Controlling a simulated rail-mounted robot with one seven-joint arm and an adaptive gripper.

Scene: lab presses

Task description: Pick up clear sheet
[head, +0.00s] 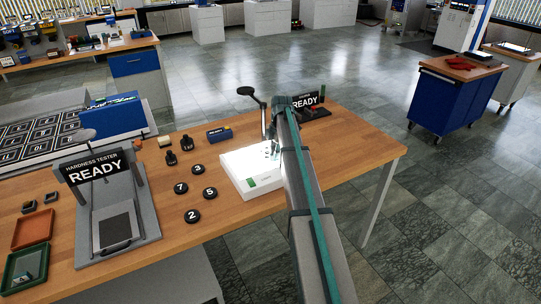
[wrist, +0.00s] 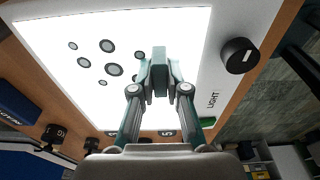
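A white light box (head: 235,165) with a glowing top stands on the wooden table, partly hidden by my arm. It fills much of the wrist view (wrist: 60,50). Several grey round marks (wrist: 108,46) show on its lit top; I cannot make out the edges of a clear sheet, nor tell whether the marks are on one. My gripper (wrist: 159,70) is over the lit top with its fingertips brought together. I see no sheet between them. In the head view the gripper is mostly hidden near the far end of the box.
Black numbered discs (head: 209,193) lie left of the box, with black weights (head: 186,143) and a blue block (head: 219,134) behind. A hardness tester (head: 117,225) stands at left. A black knob (wrist: 239,55) sits on the box's margin. A sign (head: 306,101) stands beyond the box.

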